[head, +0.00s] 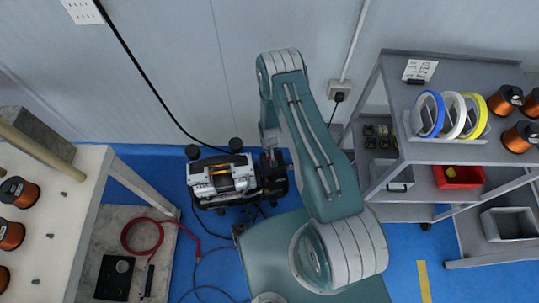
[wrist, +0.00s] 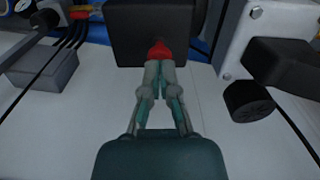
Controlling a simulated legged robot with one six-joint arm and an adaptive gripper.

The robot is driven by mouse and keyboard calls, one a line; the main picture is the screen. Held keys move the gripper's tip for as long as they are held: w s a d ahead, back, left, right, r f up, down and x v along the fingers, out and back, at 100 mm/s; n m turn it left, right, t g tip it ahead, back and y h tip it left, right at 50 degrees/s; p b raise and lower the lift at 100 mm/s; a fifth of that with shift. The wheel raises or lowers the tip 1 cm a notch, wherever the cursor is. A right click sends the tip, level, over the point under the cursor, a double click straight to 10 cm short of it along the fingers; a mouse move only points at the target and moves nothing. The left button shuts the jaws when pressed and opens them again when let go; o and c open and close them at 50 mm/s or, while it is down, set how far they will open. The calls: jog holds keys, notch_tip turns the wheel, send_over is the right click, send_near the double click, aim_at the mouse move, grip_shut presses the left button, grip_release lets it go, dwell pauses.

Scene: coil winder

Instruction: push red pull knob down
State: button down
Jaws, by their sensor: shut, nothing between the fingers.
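The red pull knob (wrist: 160,49) shows in the wrist view just beyond my fingertips, against a black box (wrist: 135,35). My gripper (wrist: 160,66) is shut, with its fingertips together right in front of the knob. The tips cover the knob's lower part, and I cannot tell whether they touch it. My arm hides the gripper and the knob there.
The wrist view shows a white block (wrist: 240,40) and a dark round part (wrist: 248,102) at right. In the head view, a shelf cart (head: 400,165) with tape and copper spools is at right. A white table (head: 75,210) stands at left. A red hose (head: 130,240) lies nearby.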

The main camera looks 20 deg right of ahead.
jog(key=shift+f, duration=0.6)
dwell(0.3)
jog(key=shift+r, duration=3)
notch_tip(320, 180, up, 34)
jog(key=w+r+t, duration=0.1)
jog(key=w+t, duration=0.1)
jog(key=w, duration=0.1)
jog(key=s+r+t, duration=0.3)
jog(key=s+r, duration=1.8)
jog(key=s, duration=0.4)
jog(key=shift+r+n+t, duration=0.2)
jog(key=shift+n+t, duration=0.1)
